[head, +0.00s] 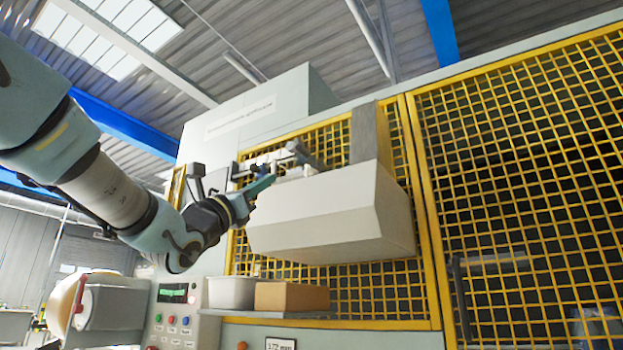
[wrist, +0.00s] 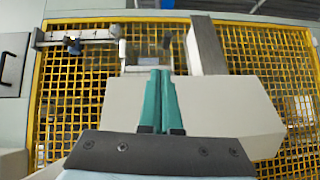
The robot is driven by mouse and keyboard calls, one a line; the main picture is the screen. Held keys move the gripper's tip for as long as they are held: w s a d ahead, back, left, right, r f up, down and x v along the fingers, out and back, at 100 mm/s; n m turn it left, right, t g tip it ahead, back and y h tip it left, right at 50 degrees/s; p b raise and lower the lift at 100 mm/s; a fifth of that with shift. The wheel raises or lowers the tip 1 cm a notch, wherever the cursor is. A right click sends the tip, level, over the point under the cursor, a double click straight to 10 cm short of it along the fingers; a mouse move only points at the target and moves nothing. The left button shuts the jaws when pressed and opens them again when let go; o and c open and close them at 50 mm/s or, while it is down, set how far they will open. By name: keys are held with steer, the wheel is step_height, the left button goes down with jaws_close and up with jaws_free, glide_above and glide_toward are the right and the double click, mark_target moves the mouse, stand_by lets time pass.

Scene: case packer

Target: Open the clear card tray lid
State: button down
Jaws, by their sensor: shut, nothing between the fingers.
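A large white box-shaped housing (head: 330,222) is mounted on the yellow mesh front of the machine; it fills the middle of the wrist view (wrist: 228,108). I cannot clearly make out a clear lid. A small pale part (wrist: 138,52) shows behind my fingertips in the wrist view, and I cannot tell whether it belongs to the tray. My gripper (head: 262,186) has teal fingers, side by side and shut with nothing held. In the wrist view the fingertips (wrist: 160,74) overlap the housing's upper left part. I cannot tell whether they touch it.
A grey upright post (head: 364,135) rises from the housing. A metal rail with fittings (head: 285,158) runs at its upper left. Below are a white bin (head: 231,292), a brown box (head: 292,296) and a button panel (head: 174,315). Yellow mesh guarding (head: 525,170) extends right.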

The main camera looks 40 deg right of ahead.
steer(key=m+g+p, duration=0.1)
steer(key=p, duration=0.5)
glide_toward(303, 155)
steer(key=x, duration=0.4)
steer(key=shift+d+r, duration=0.2)
steer(key=shift+r, duration=0.05)
steer(key=shift+d+r, duration=0.35)
steer(key=shift+d, duration=0.15)
steer(key=shift+w, duration=0.1)
